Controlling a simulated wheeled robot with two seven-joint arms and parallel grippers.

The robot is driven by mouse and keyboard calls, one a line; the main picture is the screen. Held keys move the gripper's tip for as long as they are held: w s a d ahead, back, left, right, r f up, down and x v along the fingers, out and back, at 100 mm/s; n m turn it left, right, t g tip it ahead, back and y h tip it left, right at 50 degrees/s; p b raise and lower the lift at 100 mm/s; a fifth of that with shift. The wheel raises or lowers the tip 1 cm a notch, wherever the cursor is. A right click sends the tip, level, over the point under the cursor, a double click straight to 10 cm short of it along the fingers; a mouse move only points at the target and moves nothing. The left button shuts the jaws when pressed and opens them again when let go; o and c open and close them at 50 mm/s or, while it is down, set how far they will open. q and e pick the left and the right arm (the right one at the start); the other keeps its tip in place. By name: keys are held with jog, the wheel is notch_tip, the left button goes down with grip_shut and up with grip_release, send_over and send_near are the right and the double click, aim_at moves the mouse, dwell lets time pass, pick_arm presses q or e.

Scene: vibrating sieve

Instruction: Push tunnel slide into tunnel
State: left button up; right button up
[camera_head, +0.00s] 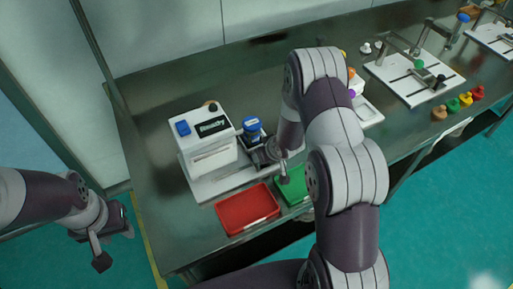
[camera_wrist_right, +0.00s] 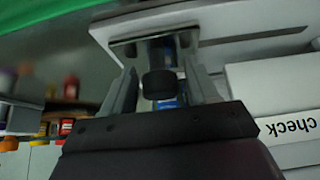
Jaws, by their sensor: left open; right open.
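The white machine (camera_head: 208,140) stands on the left part of the steel bench, with a dark display and a blue button on top. It also shows in the right wrist view (camera_wrist_right: 285,85). My right gripper (camera_head: 270,157) is low beside its right side. In the right wrist view my right gripper (camera_wrist_right: 163,85) is open, its fingers on either side of a small black knob (camera_wrist_right: 160,83) in front of a metal piece (camera_wrist_right: 150,30). This may be the tunnel slide; contact is unclear. The tunnel opening is not clearly visible. My left gripper (camera_head: 115,247) is open and empty, left of the bench.
A blue-lidded jar (camera_head: 251,125) stands close to my right gripper. A red tray (camera_head: 232,224) and a green tray (camera_head: 292,187) lie at the bench's front. White boards with metal stands (camera_head: 415,80) and small coloured items (camera_head: 466,98) are at the right.

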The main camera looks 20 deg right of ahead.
jog(key=shift+a, duration=0.1)
dwell(0.4)
jog(key=shift+s+a+f+b, duration=0.15)
jog(key=shift+a+b, duration=0.25)
jog(key=shift+a, duration=0.6)
jog(key=shift+s+a+b, duration=0.25)
jog(key=shift+a+b, duration=0.15)
jog(key=shift+a, duration=1.1)
jog(key=shift+s+a+b, duration=0.2)
jog(key=shift+a+b, duration=0.15)
jog(key=shift+a, duration=1.15)
jog(key=shift+s+a, duration=0.2)
jog(key=shift+a, duration=1.25)
jog(key=shift+s+a, duration=0.15)
jog(key=shift+a, duration=1.05)
